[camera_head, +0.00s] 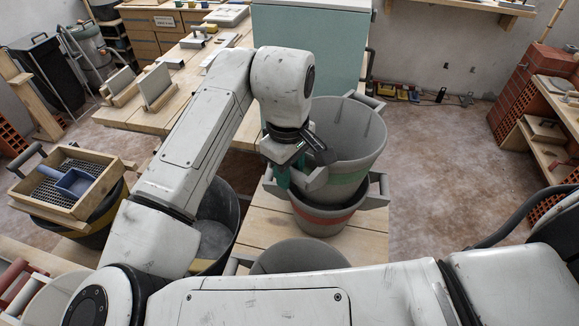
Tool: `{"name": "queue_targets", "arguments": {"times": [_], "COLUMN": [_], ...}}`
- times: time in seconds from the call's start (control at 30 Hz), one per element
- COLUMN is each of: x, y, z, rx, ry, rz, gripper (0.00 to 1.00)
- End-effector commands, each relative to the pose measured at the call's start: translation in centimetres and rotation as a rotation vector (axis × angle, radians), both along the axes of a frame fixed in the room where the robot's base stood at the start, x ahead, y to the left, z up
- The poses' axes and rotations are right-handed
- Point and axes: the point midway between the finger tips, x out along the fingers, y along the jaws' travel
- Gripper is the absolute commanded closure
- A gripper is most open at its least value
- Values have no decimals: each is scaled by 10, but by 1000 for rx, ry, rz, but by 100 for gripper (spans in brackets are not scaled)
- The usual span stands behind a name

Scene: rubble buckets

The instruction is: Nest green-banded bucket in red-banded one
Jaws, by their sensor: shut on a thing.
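The grey bucket with the green band (348,177) stands upright, its lower part hidden inside the red-banded bucket (330,216) below it. The red-banded bucket stands on a pale wooden surface, its red band showing beneath the upper bucket. The upper bucket looks roughly centred, but I cannot tell whether it is fully seated. My gripper (290,168) is at the upper bucket's left side, shut on it near the side lug. My wrist partly hides the fingertips and the contact.
Another grey bucket (300,257) stands in front, partly behind my arm. A dark bucket (215,228) is to the left. A sieve with a blue scoop (75,184) rests on a yellow-banded bucket. A pale teal cabinet (310,45) stands behind.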

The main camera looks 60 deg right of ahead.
Motion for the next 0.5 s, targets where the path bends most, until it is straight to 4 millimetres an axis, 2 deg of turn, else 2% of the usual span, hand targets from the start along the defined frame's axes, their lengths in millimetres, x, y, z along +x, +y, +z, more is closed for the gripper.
{"name": "queue_targets", "arguments": {"times": [0.23, 0.5], "x": [0, 0], "y": [0, 0], "z": [-10, -11], "rx": [-4, -4], "ry": [0, -1], "rz": [1, 0], "gripper": [100, 100]}}
